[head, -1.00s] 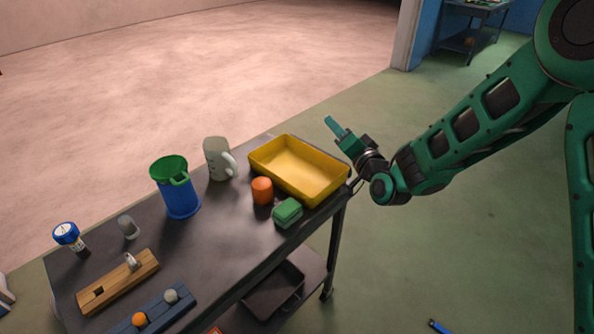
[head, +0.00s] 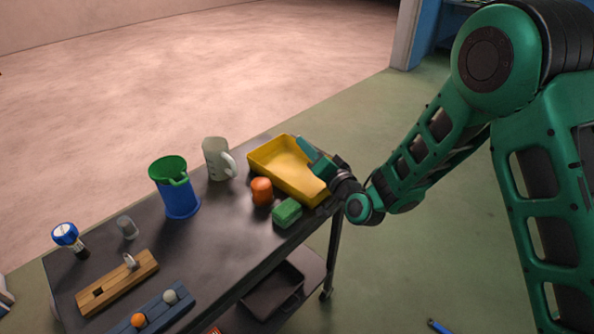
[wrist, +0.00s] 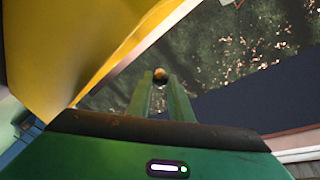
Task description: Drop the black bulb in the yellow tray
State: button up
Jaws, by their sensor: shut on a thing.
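The yellow tray (head: 268,158) sits at the far right end of the dark cart. Its wall also fills the left of the wrist view (wrist: 60,45). My gripper (head: 304,147) overlaps the tray's right part in the head view. In the wrist view my gripper (wrist: 160,84) is shut on a small bulb (wrist: 160,73) at its fingertips. The bulb's visible end looks orange-brown; its body is mostly hidden, so I cannot confirm black. The fingertips show right of the tray's edge there, against the floor. No black bulb shows elsewhere.
An orange object (head: 261,191) and a green block (head: 287,212) stand close before the tray. A mug (head: 216,158), a blue bin (head: 180,200) and a blue-capped torch (head: 66,235) stand farther left. A wooden rack (head: 118,283) has one empty hole. A blue rack (head: 158,309) holds two bulbs.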

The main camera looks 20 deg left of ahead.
jog(key=shift+f, duration=0.25)
jog(key=o, duration=0.8)
jog(key=shift+o, duration=0.2)
